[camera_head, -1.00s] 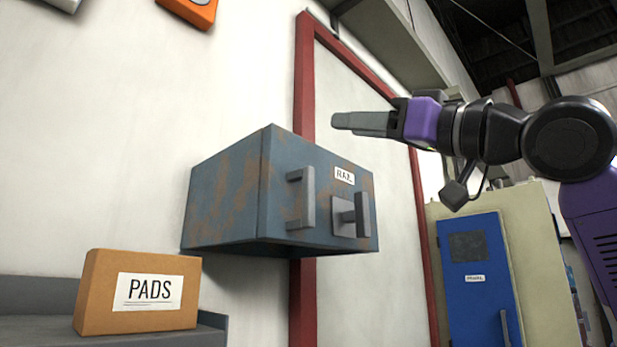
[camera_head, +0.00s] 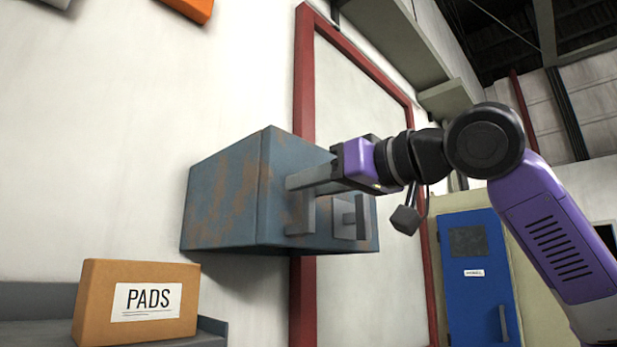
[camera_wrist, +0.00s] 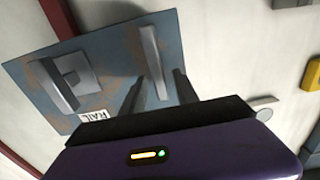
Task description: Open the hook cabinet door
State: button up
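The blue-grey, rust-patched wall cabinet (camera_head: 225,200) is shut. Its front carries a grey vertical bar handle (camera_head: 308,217) and, to the right, a latch lever on a square plate (camera_head: 349,217). In the wrist view the door (camera_wrist: 110,55) bears a label reading RAIL (camera_wrist: 94,116). My gripper (camera_head: 291,183) is level with the top of the bar handle and hides that part. In the wrist view my gripper (camera_wrist: 158,76) has its two fingers apart, with the bar handle (camera_wrist: 152,55) showing between them. Contact cannot be told.
A cardboard box marked PADS (camera_head: 140,302) stands on a grey shelf (camera_head: 40,330) at lower left. A red frame (camera_head: 304,80) runs behind the cabinet. A blue door (camera_head: 476,280) is at right.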

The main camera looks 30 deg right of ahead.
jog(key=shift+w+a, duration=0.2)
jog(key=shift+w, duration=0.25)
jog(key=shift+c, duration=0.5)
grip_shut()
dwell(0.6)
